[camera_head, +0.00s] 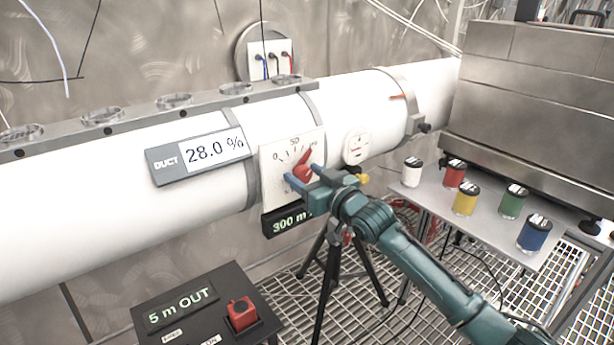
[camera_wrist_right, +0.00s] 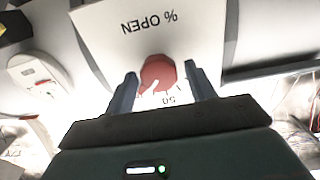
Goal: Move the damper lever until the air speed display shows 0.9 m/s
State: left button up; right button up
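The damper lever is a red knob (camera_head: 303,171) with a pointer, on a white dial plate (camera_head: 280,158) marked 0 and 50 on the duct. Its pointer aims up and right, past the 50 mark. My right gripper (camera_head: 304,176) is at the knob, its two fingers apart. In the right wrist view, the red knob (camera_wrist_right: 158,74) sits between the fingertips of my right gripper (camera_wrist_right: 160,84), with small gaps showing at its sides. No display reading in m/s is legible. A display (camera_head: 284,221) below the dial reads "300 m", its right part hidden by my gripper. My left gripper is out of view.
A duct display (camera_head: 198,157) reads 28.0 %. A dark box (camera_head: 205,310) at the lower front shows "5 m OUT" and has a red switch (camera_head: 242,314). A tripod (camera_head: 333,265) stands under the duct. Several coloured cans stand on a grey table (camera_head: 440,203) at right.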

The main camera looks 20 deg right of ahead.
jog(key=c, duration=0.8)
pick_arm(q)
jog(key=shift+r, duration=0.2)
pick_arm(e)
jog(key=shift+r+n+p, duration=0.1)
jog(key=shift+n+p, duration=0.45)
jog(key=shift+n, duration=0.15)
jog(key=shift+n+p, duration=0.7)
jog(key=shift+n, duration=0.4)
jog(key=n+p, duration=0.1)
jog(key=n, duration=0.1)
jog(key=shift+n, duration=0.3)
jog(key=shift+a+n+p, duration=0.1)
jog(key=shift+n+p, duration=0.3)
jog(key=shift+n, duration=0.6)
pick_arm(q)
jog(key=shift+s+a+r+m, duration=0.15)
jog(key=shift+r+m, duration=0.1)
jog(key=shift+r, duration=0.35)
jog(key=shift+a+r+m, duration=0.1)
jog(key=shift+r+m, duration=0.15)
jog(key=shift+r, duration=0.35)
pick_arm(e)
jog(key=shift+n, duration=0.7)
